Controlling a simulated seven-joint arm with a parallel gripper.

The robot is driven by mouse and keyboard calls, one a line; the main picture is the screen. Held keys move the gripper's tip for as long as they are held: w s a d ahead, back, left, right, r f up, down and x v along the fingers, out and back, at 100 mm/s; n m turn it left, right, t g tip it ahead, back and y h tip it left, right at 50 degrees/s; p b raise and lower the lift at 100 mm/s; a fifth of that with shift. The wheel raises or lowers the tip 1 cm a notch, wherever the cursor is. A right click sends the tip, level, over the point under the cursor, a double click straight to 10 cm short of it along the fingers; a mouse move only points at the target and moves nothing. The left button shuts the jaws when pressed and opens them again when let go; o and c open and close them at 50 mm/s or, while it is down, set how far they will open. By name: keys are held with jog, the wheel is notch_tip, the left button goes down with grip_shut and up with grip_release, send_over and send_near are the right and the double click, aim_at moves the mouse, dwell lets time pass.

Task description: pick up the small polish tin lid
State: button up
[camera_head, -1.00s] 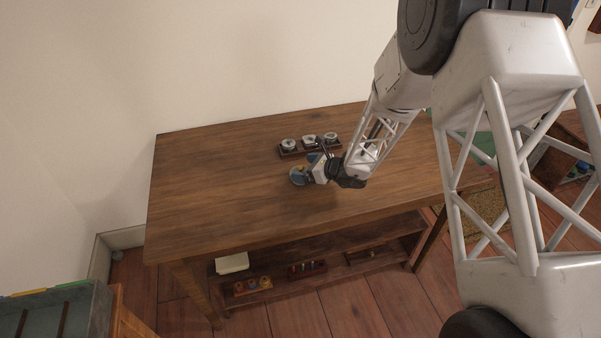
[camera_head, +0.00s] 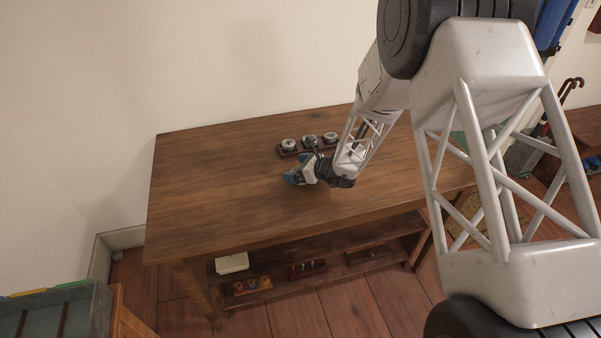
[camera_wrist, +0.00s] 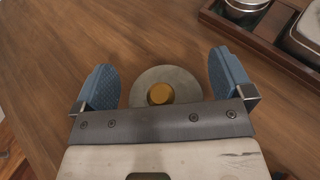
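The small polish tin lid (camera_wrist: 184,76) is a grey round disc with a brass-coloured knob in its middle. It lies on the wooden tabletop, and its near edge is hidden by my gripper's body in the wrist view. My gripper (camera_wrist: 165,80) is open, with one blue pad on each side of the lid and a gap between each pad and the disc. In the head view my gripper (camera_head: 294,176) is low over the middle of the table, and I cannot make out the lid there.
A dark wooden tray (camera_wrist: 262,46) holding round tins (camera_wrist: 246,8) stands just beyond the lid to the right. In the head view the tins (camera_head: 288,144) are behind my gripper. The table's left half (camera_head: 205,190) is clear. A lower shelf (camera_head: 335,262) holds small racks and a white box (camera_head: 232,263).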

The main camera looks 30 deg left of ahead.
jog(key=c, duration=0.7)
jog(key=shift+c, duration=0.2)
jog(key=shift+r, duration=0.15)
jog(key=shift+r, duration=0.75)
notch_tip(320, 180, up, 2)
jog(key=s+d, duration=0.3)
jog(key=s, duration=0.1)
jog(key=s+d, duration=0.4)
jog(key=s+d+r, duration=0.1)
jog(key=s+d, duration=0.2)
jog(key=shift+s+d+r, duration=0.1)
jog(key=shift+s+d, duration=0.3)
